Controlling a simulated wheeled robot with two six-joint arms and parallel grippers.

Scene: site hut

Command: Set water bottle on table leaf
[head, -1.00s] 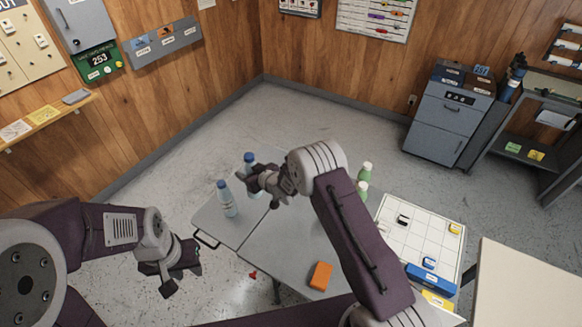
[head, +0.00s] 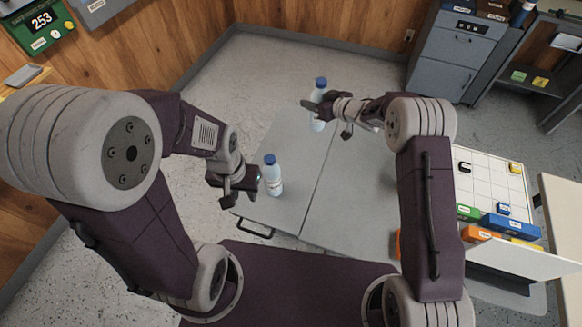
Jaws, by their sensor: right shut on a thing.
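A clear water bottle with a blue cap and pale label (head: 272,178) stands upright on the grey table leaf (head: 285,212) at the left of the table. My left gripper (head: 243,188) is just left of this bottle, with its fingers apart; I see nothing between them. A second blue-capped bottle (head: 320,88) is upright at the far side of the leaf. My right gripper (head: 326,118) is shut on it and hides part of its body. I cannot tell whether its base touches the leaf.
The main tabletop (head: 350,195) is mostly clear beside the leaf, partly hidden by my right arm. A white gridded board (head: 490,180) with small coloured blocks lies at the right. A wire handle (head: 255,228) sticks out at the leaf's near edge. A grey cabinet (head: 445,55) stands behind.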

